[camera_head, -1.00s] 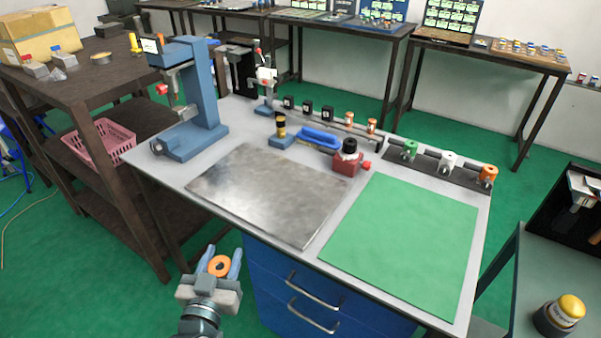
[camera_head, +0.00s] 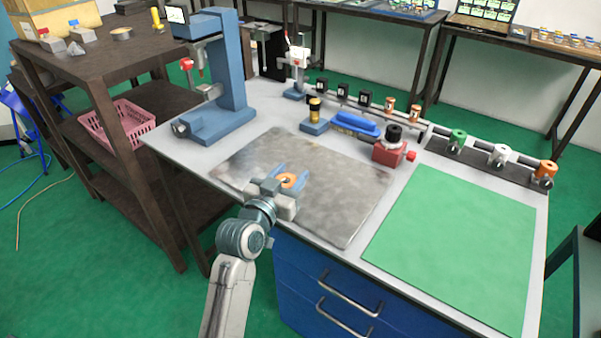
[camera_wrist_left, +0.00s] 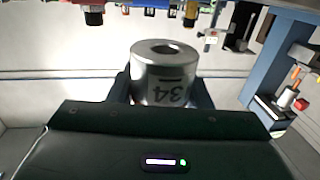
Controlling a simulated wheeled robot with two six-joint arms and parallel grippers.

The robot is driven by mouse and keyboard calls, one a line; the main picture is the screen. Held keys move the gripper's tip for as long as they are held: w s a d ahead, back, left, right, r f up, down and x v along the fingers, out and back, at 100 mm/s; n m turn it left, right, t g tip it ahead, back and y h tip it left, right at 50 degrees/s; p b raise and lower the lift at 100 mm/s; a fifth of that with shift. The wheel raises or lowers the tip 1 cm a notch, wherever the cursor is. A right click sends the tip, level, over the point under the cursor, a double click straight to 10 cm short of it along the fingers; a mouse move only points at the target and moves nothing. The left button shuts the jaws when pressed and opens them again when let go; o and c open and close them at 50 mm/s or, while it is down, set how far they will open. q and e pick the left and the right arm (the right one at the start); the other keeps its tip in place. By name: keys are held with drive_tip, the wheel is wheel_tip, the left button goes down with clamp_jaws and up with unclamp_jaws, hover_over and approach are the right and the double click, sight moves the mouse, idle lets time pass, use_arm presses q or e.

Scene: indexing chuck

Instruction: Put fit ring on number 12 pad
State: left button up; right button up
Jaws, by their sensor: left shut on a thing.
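My left gripper (camera_head: 291,176) is shut on a ring (camera_head: 288,181), held between its two blue fingers above the metal plate (camera_head: 335,205). The ring's face looks orange with a dark hole in the head view. In the left wrist view the held ring (camera_wrist_left: 164,75) is a silver cylinder with a round hole; its side marking appears upside down and looks like 34. A red block with a black knob (camera_head: 393,135) stands at the plate's far right corner. I cannot read a 12 on any pad. My right gripper is not in view.
A blue press (camera_head: 222,95) stands at the bench's left. Black blocks (camera_head: 343,91) and copper-coloured pieces (camera_head: 390,104) line the back rail. A rack holds green (camera_head: 457,139), white and orange pieces at right. The green mat (camera_head: 455,245) is bare.

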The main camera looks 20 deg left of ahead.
use_arm(q)
drive_tip(key=shift+w+d+f, duration=0.15)
drive_tip(key=shift+w+f, duration=0.15)
drive_tip(key=shift+w, duration=0.35)
drive_tip(key=shift+w+d+f, duration=0.1)
drive_tip(key=shift+w+f, duration=0.15)
drive_tip(key=shift+w, duration=0.35)
drive_tip(key=w+f, duration=0.2)
drive_tip(key=w, duration=0.1)
drive_tip(key=shift+d+f, duration=0.25)
drive_tip(key=shift+d, duration=0.05)
drive_tip(key=shift+r, duration=0.1)
drive_tip(key=shift+f, duration=0.2)
drive_tip(key=o, duration=1.4)
